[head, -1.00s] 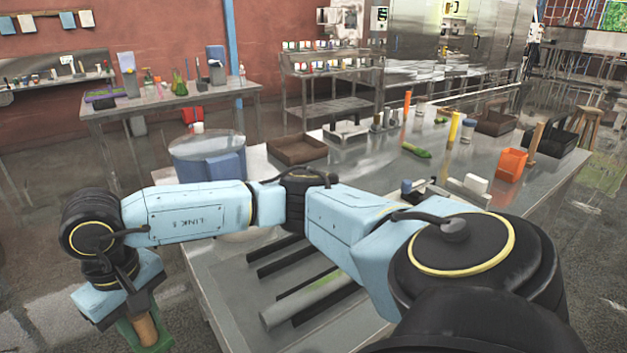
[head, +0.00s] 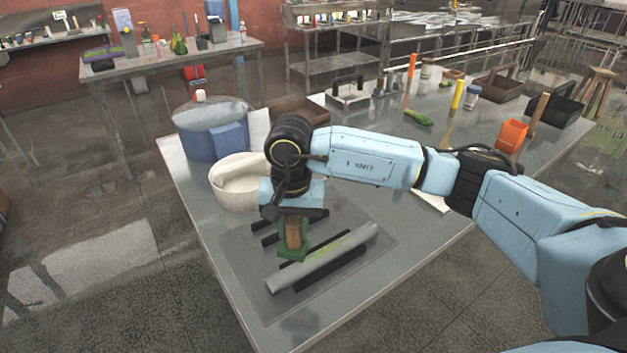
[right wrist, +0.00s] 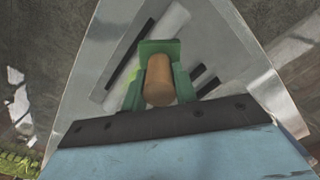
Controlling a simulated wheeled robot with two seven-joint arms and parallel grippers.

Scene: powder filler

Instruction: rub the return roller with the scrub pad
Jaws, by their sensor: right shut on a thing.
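The return roller is a grey cylinder (head: 345,254) with a green smear along its middle. It lies slantwise by black bars on a grey mat near the table's front left. My right gripper (head: 293,232) points down just behind the roller's left half. It is shut on the scrub pad's brown cylindrical handle, also seen in the right wrist view (right wrist: 159,82). Green parts flank the handle and show beyond it; I cannot tell which are pad and which are jaw. The green lower end overlaps the roller's back edge in the head view; contact cannot be told. My left gripper is out of view.
An orange bin (head: 511,136), a yellow tube (head: 457,94) and dark trays stand at the table's right. The mat's front right is clear.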

